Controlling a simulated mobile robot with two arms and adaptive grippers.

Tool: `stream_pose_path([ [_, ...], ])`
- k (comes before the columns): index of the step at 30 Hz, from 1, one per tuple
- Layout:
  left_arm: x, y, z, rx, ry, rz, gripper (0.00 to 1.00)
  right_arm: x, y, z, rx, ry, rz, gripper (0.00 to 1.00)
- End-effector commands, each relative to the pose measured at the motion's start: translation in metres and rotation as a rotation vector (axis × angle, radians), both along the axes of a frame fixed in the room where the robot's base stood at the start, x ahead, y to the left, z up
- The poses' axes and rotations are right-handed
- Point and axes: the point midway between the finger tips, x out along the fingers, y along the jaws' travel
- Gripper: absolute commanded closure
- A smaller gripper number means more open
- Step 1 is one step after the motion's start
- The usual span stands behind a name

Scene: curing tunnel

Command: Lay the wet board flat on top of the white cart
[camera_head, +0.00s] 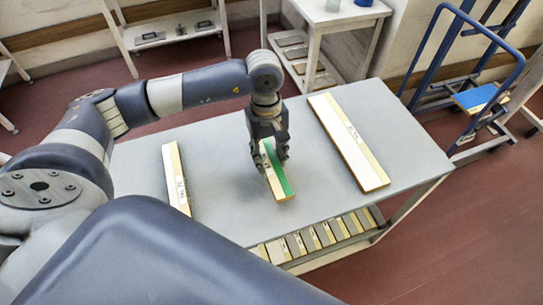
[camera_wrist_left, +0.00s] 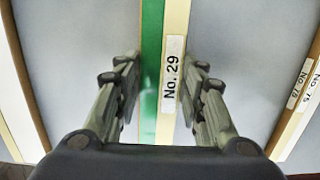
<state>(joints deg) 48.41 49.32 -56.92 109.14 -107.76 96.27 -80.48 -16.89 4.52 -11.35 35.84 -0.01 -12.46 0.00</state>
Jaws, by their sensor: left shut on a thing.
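The board with a wet green strip (camera_head: 280,180) is in my left gripper (camera_head: 268,150), over the middle of a pale grey-topped table or cart (camera_head: 230,210). Which piece of furniture is the white cart is not certain. My right gripper is not in view.
A narrow board (camera_head: 176,178) lies left of the held board and a longer one (camera_head: 347,140) lies right. Several boards (camera_head: 310,238) fill the lower shelf. A white shelved stand (camera_head: 338,18) is behind, and a blue hand truck (camera_head: 470,60) is at right.

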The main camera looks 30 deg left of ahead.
Motion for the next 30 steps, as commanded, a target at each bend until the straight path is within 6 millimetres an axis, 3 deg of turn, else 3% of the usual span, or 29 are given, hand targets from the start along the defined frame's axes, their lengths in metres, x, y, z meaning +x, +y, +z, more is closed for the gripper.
stream_pose_path([
  [5, 0.013, 0.0, 0.001, 0.0, 0.0, 0.002, 0.87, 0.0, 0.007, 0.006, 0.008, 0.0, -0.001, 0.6],
  [11, 0.01, 0.0, -0.03, -0.001, 0.004, 0.002, 0.87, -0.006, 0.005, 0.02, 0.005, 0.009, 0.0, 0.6],
  [24, 0.011, 0.001, -0.04, 0.0, -0.001, 0.0, 0.87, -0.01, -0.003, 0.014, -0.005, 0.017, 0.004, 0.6],
  [25, 0.011, 0.001, -0.04, 0.001, -0.001, 0.0, 0.61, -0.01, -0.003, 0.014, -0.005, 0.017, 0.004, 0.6],
  [27, 0.011, 0.001, -0.039, 0.001, -0.001, 0.0, 0.45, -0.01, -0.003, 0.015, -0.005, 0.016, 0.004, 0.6],
  [30, 0.011, 0.001, -0.039, 0.001, -0.001, 0.0, 0.43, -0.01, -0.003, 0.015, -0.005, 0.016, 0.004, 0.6],
])
